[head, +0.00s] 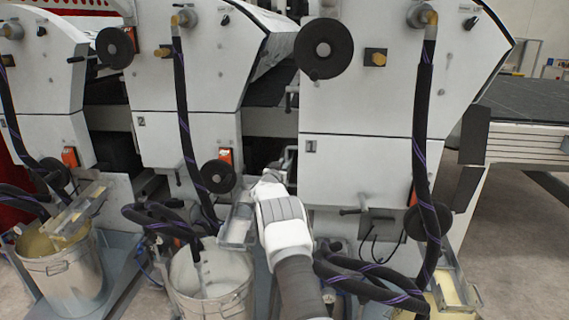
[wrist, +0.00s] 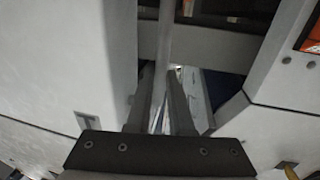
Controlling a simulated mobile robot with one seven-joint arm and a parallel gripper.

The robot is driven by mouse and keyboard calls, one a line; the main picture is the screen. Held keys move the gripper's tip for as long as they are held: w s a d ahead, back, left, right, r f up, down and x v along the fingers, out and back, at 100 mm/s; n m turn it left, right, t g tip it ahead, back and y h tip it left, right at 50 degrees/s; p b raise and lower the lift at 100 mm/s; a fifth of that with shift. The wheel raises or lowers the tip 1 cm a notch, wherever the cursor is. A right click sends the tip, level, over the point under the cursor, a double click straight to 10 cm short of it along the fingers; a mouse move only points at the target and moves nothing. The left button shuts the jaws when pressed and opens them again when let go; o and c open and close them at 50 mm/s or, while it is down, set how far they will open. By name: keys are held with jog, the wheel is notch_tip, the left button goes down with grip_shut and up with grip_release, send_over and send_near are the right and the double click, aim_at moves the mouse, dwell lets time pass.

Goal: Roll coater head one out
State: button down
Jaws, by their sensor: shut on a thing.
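Coater head one (head: 350,165) is the white unit with a "1" on its panel, right of centre in the head view. A round black knob (head: 323,49) and several small handles sit on it. My arm reaches up to the narrow gap at its left side. In the wrist view, the two fingers of my gripper (wrist: 161,82) are closed around a slim grey bar (wrist: 167,35) that runs upward in the picture. White panels stand on both sides of the fingers. The fingertips are not clear in the head view, where my arm hides part of the gap.
Coater head two (head: 190,120) stands left of the gap, with an orange switch box (head: 226,157) near its edge. Black hoses hang in front of the heads. A metal bucket (head: 215,285) stands below head two, close to my arm. Open floor (head: 520,240) lies at the right.

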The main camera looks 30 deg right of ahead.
jog(key=shift+s+d+r, duration=0.25)
jog(key=shift+s+d, duration=0.1)
jog(key=shift+s, duration=0.15)
jog(key=c, duration=0.8)
grip_release()
jog(key=shift+w+d, duration=0.1)
jog(key=shift+d, duration=0.05)
jog(key=shift+f, duration=0.1)
jog(key=shift+w+a, duration=0.1)
jog(key=shift+a, duration=0.2)
jog(key=p+v, duration=0.4)
jog(key=v, duration=1.3)
jog(key=shift+a, duration=0.1)
